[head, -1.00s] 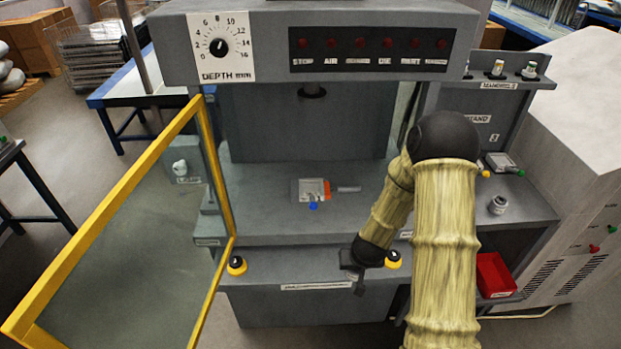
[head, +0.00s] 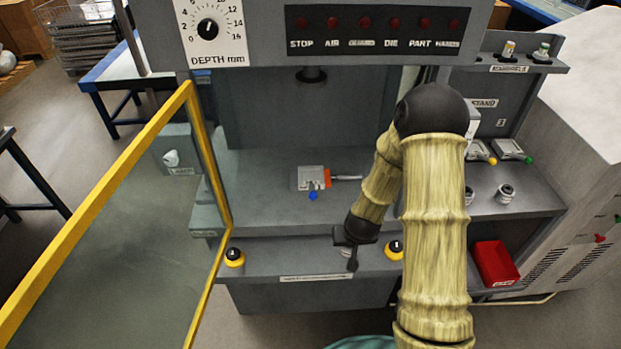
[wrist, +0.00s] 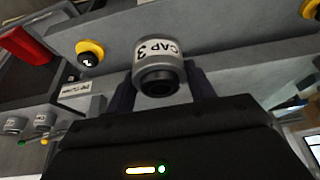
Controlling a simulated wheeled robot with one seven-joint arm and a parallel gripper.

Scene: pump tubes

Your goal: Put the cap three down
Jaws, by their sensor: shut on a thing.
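Cap three (wrist: 156,66) is a grey metal cap with a white band reading "CAP 3" and a dark round opening. In the wrist view it sits between the two dark fingers of my gripper (wrist: 160,88), which is shut on it. In the head view my gripper (head: 351,255) is over the front ledge of the press, between the two yellow-ringed black buttons. Only a small grey part of the cap shows there, and I cannot tell how far it is above the ledge.
A clamp fixture (head: 312,178) with a blue knob sits on the press bed. Yellow-ringed buttons stand at left (head: 235,257) and right (head: 394,250). A red bin (head: 496,263) hangs at right. Another cap (head: 505,193) stands on the right bench. The yellow-framed guard door (head: 100,195) is swung open at left.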

